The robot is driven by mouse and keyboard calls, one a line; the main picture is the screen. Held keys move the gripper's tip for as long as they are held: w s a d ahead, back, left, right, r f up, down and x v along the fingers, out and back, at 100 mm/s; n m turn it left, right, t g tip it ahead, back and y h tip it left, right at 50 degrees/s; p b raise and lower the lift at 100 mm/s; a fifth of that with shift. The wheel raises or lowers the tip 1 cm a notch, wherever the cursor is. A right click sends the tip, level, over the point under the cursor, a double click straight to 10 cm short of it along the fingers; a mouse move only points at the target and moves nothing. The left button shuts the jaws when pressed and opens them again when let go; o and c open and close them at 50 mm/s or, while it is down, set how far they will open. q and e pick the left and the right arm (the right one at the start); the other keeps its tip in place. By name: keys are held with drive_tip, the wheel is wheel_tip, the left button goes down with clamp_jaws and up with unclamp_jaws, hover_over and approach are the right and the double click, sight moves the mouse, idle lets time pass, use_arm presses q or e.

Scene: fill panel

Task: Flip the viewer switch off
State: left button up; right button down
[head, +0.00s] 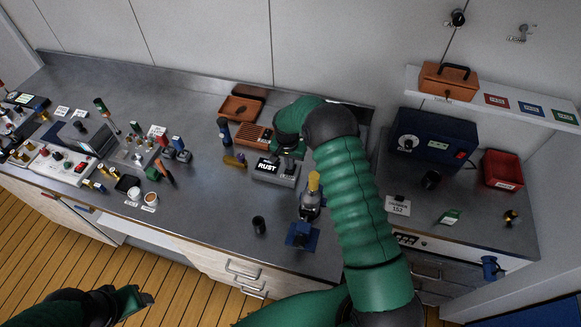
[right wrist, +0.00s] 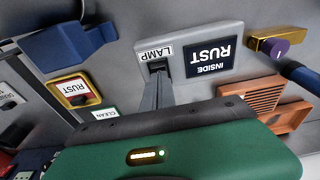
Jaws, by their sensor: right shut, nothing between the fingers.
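The viewer is a grey box (head: 275,172) with a dark screen (head: 267,165) reading RUST, on the steel bench. In the right wrist view, the viewer (right wrist: 178,38) appears upside down, with its screen (right wrist: 213,57) reading INSIDE RUST and a LAMP label (right wrist: 154,52). The small dark switch (right wrist: 157,66) sits beside that label. My left gripper (head: 143,299) is low at the left, away from the bench.
An orange grilled box (head: 251,135) stands behind the viewer, and a brass piece with a purple end (head: 235,160) lies left of it. A microscope-like stand (head: 308,207) is in front, right. A black cup (head: 258,225) stands nearer the edge.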

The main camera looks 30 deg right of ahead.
drive_tip(key=shift+a+f, duration=0.15)
drive_tip(key=shift+a, duration=0.05)
drive_tip(key=shift+d+f+b, duration=0.1)
drive_tip(key=shift+f+b, duration=0.1)
drive_tip(key=shift+b, duration=0.1)
drive_tip(key=shift+d+r, duration=0.1)
drive_tip(key=shift+r+p, duration=2.1)
drive_tip(key=shift+r, duration=1.35)
drive_tip(key=shift+s+f, duration=0.1)
